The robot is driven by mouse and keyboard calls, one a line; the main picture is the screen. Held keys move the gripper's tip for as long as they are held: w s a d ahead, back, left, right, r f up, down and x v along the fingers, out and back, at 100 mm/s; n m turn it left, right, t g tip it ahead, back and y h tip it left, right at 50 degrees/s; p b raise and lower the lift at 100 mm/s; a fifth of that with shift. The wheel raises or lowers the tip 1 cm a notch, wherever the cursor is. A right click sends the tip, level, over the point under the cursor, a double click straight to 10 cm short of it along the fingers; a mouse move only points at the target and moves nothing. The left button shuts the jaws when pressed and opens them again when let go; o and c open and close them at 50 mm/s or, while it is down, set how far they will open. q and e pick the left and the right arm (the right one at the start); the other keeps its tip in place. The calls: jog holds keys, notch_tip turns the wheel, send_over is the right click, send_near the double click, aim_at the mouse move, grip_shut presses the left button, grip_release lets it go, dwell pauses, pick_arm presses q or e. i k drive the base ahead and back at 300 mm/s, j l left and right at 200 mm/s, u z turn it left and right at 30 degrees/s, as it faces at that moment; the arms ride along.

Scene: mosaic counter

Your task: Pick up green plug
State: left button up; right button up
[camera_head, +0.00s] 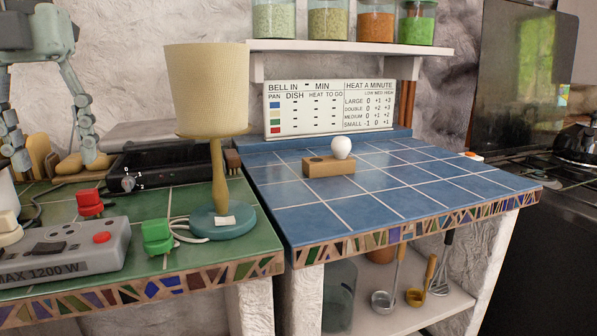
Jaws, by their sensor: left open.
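The green plug (157,235) lies on the green tiled counter (200,258) near its front edge, just right of the grey power strip (85,262). A pale cord runs beside it toward the lamp base. My left gripper (56,158) is at the upper left, fingers spread and pointing down, with nothing seen between them. It is above and left of the green plug, apart from it. My right gripper is not in view.
A red plug (90,204) and a white plug (9,228) are by the strip. A lamp (207,85) with teal base stands right of the green plug. A black appliance (165,178) sits behind. The blue counter (400,205) holds a wooden block (330,167) with a white ball (341,147).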

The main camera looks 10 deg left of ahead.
aim_at(158, 240)
jog(key=k+l, duration=0.8)
jog(key=l, duration=0.15)
